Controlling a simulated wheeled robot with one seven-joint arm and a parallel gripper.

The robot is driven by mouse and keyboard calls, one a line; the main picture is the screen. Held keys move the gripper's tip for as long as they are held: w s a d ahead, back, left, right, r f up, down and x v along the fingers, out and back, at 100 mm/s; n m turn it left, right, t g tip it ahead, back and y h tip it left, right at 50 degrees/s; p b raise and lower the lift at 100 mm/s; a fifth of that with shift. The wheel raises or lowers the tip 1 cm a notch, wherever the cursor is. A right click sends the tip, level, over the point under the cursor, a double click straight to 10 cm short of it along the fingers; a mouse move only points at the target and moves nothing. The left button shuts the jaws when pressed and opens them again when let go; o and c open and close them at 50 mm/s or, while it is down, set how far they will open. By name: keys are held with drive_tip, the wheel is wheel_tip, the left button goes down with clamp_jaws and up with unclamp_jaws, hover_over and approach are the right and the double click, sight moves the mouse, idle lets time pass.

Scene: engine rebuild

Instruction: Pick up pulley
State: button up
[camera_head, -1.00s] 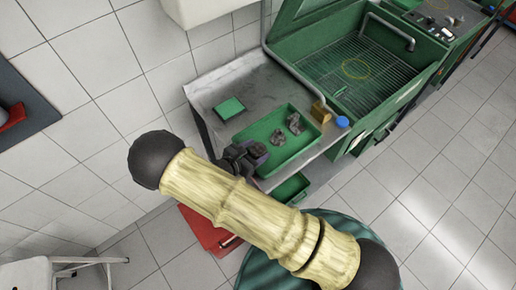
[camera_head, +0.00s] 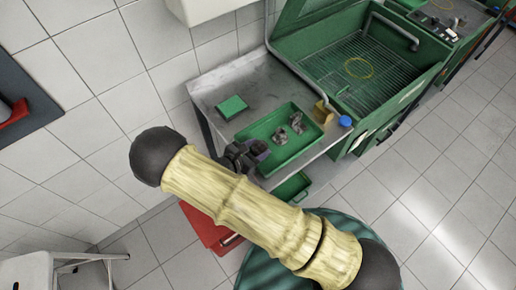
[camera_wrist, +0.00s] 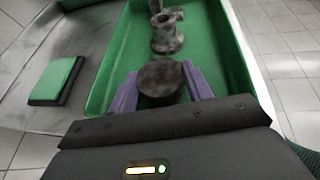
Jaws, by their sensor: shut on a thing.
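The pulley (camera_wrist: 162,82) is a dark, round, worn metal piece. In the wrist view it sits between the two purple fingers of my gripper (camera_wrist: 160,90), which is shut on it. It is at the near end of the green tray (camera_wrist: 118,55); I cannot tell whether it touches the tray floor. In the head view my gripper (camera_head: 254,152) is at the left end of the tray (camera_head: 288,160). The pulley cannot be made out clearly there.
Grey metal parts (camera_head: 281,135) lie farther along the tray, ahead of my gripper. A green block (camera_head: 232,107) lies on the metal table (camera_head: 215,88). A yellow-brown block (camera_head: 322,112) and a blue round item (camera_head: 345,121) stand by a green washing basin (camera_head: 400,90).

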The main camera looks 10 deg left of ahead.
sight(258, 149)
wheel_tip(258, 149, up, 10)
drive_tip(key=shift+f+b, duration=0.1)
drive_tip(key=shift+b, duration=1)
drive_tip(key=shift+d, duration=0.1)
